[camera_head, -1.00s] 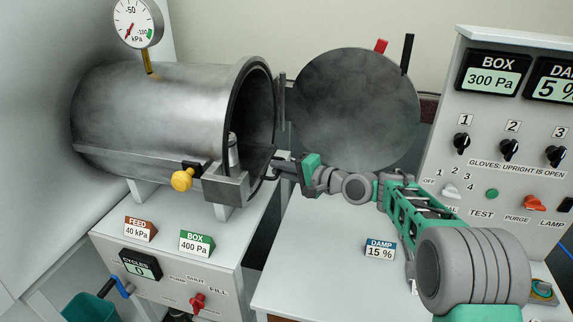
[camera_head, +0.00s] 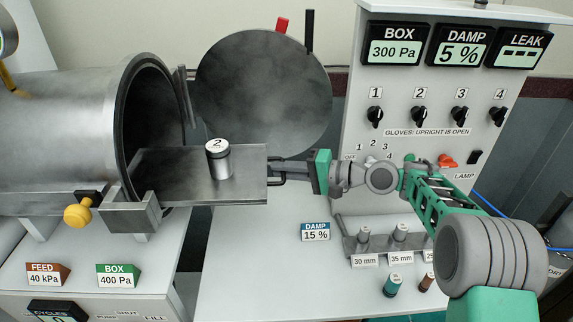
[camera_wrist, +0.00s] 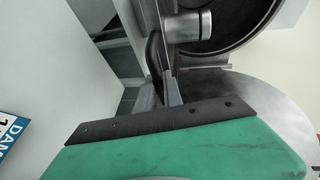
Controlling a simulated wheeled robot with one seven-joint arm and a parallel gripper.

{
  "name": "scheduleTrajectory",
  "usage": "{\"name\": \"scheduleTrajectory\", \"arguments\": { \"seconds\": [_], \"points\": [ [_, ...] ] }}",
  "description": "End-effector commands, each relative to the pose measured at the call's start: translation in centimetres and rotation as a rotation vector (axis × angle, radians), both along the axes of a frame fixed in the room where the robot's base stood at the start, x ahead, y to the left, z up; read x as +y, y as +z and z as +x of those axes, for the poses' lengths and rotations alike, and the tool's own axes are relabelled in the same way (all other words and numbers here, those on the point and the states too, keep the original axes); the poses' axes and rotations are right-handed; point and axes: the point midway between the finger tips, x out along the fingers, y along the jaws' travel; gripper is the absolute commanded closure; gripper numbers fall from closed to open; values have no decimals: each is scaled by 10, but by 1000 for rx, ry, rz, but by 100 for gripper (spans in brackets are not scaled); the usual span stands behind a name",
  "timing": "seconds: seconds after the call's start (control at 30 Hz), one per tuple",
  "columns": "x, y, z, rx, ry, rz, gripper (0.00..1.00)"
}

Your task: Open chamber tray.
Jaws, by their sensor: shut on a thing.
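The chamber tray (camera_head: 160,170) is a flat dark metal plate sticking out to the right from the open mouth of the steel chamber (camera_head: 70,130). A metal canister marked 2 (camera_head: 219,162) stands upright on it. My gripper (camera_head: 284,172) is shut on the dark handle at the tray's right end. In the wrist view the gripper fingers (camera_wrist: 168,92) are at the dark curved handle (camera_wrist: 153,58), with the canister (camera_wrist: 188,26) beyond it. The tray's inner end is hidden inside the chamber.
The round chamber door (camera_head: 262,95) stands open behind the tray. A yellow knob (camera_head: 78,215) is at the chamber's front. A rack with posts (camera_head: 399,235) and small cylinders (camera_head: 393,284) stand right on the white bench. The control panel (camera_head: 430,110) is behind my arm.

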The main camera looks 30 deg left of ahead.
Motion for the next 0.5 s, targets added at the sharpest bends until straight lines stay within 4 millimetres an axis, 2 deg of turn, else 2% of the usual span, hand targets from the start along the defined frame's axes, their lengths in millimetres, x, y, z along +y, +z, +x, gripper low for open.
{"name": "scheduleTrajectory", "arguments": {
  "seconds": [0.47,0.5],
  "points": [
    [-1,1,-1,-1,8,0,100],
    [-1,1,0,-1,8,0,88]
  ]
}}
